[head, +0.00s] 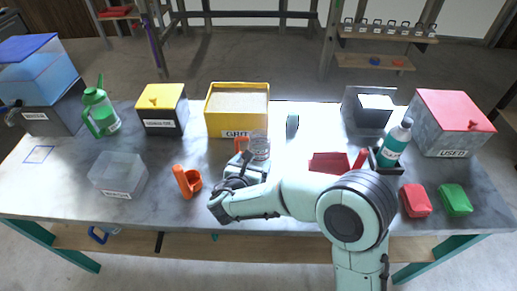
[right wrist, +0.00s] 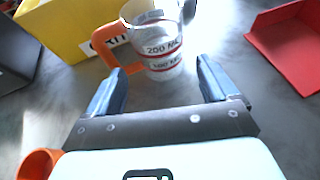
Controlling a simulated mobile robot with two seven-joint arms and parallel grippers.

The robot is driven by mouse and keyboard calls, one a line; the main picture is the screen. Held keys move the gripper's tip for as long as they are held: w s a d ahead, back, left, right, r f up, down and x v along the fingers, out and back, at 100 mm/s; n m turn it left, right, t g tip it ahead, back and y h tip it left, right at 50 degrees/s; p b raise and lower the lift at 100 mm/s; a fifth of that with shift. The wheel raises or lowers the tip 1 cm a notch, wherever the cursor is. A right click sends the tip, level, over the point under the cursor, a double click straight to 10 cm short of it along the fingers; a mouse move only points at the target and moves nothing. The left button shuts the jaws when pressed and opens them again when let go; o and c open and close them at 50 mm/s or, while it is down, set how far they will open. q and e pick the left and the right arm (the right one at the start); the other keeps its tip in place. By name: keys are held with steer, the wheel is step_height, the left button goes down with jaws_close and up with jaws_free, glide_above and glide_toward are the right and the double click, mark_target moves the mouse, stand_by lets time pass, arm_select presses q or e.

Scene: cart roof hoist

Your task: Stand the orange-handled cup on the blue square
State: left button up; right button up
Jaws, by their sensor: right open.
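The orange-handled cup (head: 260,147) is a clear measuring cup with red bands. It stands upright on the bench in front of the yellow GRIT box, its orange handle to the left. My right gripper (head: 246,166) is open just in front of it. In the right wrist view the cup (right wrist: 160,48) stands beyond and roughly between the open fingertips (right wrist: 155,75), with no clear contact. The blue square (head: 39,154) is a thin outline at the bench's far left, with nothing on it. My left gripper is not in view.
A green jug (head: 101,112), a clear bin (head: 118,176) and an orange object (head: 187,181) stand between cup and square. The GRIT box (head: 237,122) is behind the cup. A red tray (head: 328,160) and a teal bottle (head: 395,146) are to the right.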

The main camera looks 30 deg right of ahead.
mark_target(260, 150)
steer(key=x, duration=0.8)
steer(key=shift+w+d+r+b, duration=0.1)
steer(key=shift+r+b, duration=0.15)
steer(key=shift+b, duration=0.15)
steer(key=c, duration=0.8)
steer(key=shift+c, duration=0.2)
